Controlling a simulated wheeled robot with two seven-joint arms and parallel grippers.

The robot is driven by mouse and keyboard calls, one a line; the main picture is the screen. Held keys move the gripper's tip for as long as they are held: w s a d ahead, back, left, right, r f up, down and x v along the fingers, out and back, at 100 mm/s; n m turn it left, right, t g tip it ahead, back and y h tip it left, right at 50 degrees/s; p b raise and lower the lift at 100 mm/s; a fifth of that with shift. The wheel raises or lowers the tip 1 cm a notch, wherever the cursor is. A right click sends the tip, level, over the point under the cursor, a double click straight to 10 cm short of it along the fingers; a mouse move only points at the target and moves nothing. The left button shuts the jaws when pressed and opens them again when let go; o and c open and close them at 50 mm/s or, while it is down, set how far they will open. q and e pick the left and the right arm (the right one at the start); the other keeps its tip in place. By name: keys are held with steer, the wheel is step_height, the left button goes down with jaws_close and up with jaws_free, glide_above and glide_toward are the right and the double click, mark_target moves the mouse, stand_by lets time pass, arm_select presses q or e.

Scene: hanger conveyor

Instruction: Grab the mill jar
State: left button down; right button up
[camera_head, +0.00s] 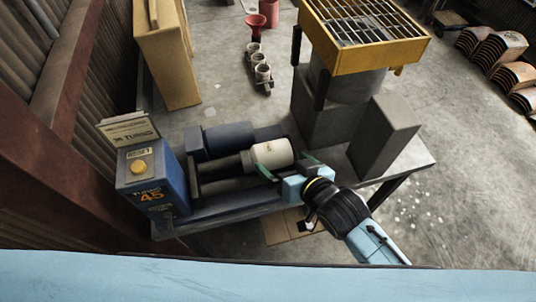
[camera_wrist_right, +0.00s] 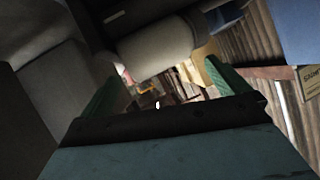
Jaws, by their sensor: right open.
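The mill jar, a white cylinder (camera_head: 271,154), lies on its side on the roller machine (camera_head: 222,165), across the dark rollers at their right end. My right gripper (camera_head: 287,164) is open, with its green fingers at the near side of the jar. In the right wrist view the jar (camera_wrist_right: 158,46) lies across the top, beyond the open fingers of the right gripper (camera_wrist_right: 165,82). I cannot tell whether the fingers touch the jar. My left gripper is not in view.
A blue control box (camera_head: 148,182) with a yellow button stands at the machine's left end. A yellow-framed grate (camera_head: 362,40) on a grey stand and a grey block (camera_head: 384,138) are to the right. Several small containers (camera_head: 262,73) stand behind on the floor.

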mark_target(275, 154)
steer(key=x, duration=0.3)
steer(key=shift+w+a+r, duration=0.25)
steer(key=shift+w, duration=0.25)
steer(key=shift+w+a+f, duration=0.2)
steer(key=shift+w+a, duration=0.05)
steer(key=shift+w, duration=0.1)
steer(key=shift+c, duration=0.4)
